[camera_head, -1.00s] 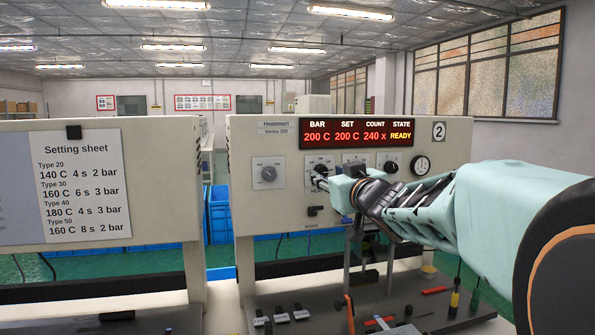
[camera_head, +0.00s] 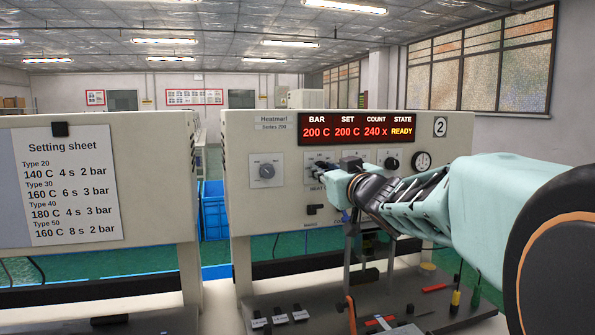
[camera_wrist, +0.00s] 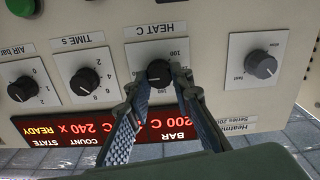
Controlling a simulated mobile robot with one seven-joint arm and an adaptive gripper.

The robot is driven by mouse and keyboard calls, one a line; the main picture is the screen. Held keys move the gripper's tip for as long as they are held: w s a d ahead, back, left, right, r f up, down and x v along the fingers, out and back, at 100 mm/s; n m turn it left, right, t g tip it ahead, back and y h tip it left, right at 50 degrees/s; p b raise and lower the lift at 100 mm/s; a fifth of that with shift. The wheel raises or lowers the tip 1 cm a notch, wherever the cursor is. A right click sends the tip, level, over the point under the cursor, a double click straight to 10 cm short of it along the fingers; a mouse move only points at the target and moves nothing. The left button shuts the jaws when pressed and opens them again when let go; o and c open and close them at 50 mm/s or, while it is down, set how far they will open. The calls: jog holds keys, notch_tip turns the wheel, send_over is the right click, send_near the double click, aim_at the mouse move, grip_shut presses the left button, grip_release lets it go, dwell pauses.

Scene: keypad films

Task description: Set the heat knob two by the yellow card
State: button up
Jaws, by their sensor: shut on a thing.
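The HEAT C knob (camera_wrist: 159,72) is a black dial on a white scale plate in the wrist view, its scale upside down there. My gripper (camera_wrist: 157,83) is shut on this knob, one finger on each side. In the head view my gripper (camera_head: 328,172) reaches the front of press 2 (camera_head: 242,210) and partly hides the knob. The red display (camera_head: 342,128) reads BAR 200 C, SET 200 C, COUNT 240 x, STATE READY. I cannot make out a yellow card. A white setting sheet (camera_head: 73,190) lists types 20 to 50 with temperatures, times and pressures.
The TIME S knob (camera_wrist: 84,82) and a slow-fast knob (camera_wrist: 261,64) flank the heat knob. The AIR bar knob (camera_wrist: 22,89) is farther left in the wrist view.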

grip_shut()
jog(key=shift+n, duration=0.4)
jog(key=shift+n+b, duration=3.25)
jog(key=shift+n, duration=5.25)
jog(key=o, duration=0.7)
grip_release()
